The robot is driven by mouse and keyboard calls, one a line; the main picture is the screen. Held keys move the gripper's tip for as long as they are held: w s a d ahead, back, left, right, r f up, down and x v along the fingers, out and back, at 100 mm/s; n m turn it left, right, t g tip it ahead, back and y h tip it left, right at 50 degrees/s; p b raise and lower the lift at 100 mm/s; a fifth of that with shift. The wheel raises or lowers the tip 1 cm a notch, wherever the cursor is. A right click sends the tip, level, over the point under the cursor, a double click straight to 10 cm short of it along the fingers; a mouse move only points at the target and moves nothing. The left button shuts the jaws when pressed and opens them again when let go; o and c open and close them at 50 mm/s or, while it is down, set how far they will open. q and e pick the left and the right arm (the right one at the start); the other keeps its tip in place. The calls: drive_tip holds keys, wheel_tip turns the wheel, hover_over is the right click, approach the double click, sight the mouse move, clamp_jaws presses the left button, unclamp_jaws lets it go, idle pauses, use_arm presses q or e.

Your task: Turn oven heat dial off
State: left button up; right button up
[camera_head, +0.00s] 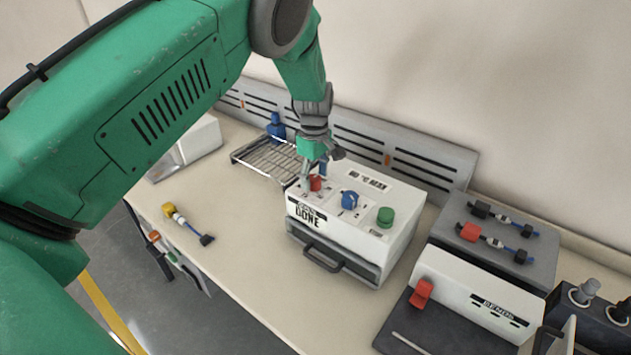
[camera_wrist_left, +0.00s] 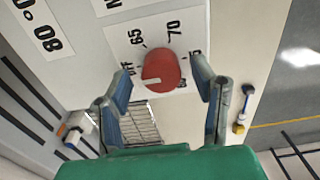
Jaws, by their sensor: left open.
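The oven is a white box (camera_head: 395,245) with a dark front handle, on the bench in the head view. Its top carries a red dial (camera_head: 315,183), a blue dial (camera_head: 349,200) and a green knob (camera_head: 385,216). My left gripper (camera_head: 318,172) points down over the red dial. In the left wrist view the red dial (camera_wrist_left: 161,66) sits between the open fingers of my left gripper (camera_wrist_left: 162,75), with gaps at both sides. Its plate reads OFF, 65, 70 and more, partly covered. A white mark on the dial faces the lower left of that view. My right gripper is not in view.
A wire rack (camera_head: 265,155) and a blue bottle (camera_head: 276,126) stand behind the oven at left. A yellow-and-black tool (camera_head: 188,224) lies on clear bench at left. A white bending device (camera_head: 470,295) and a grey block with cables (camera_head: 485,245) stand at right.

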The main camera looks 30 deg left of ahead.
sight(315, 177)
use_arm(q)
wheel_tip(315, 177, up, 10)
idle(0.3)
drive_tip(key=shift+w, duration=0.1)
idle(0.4)
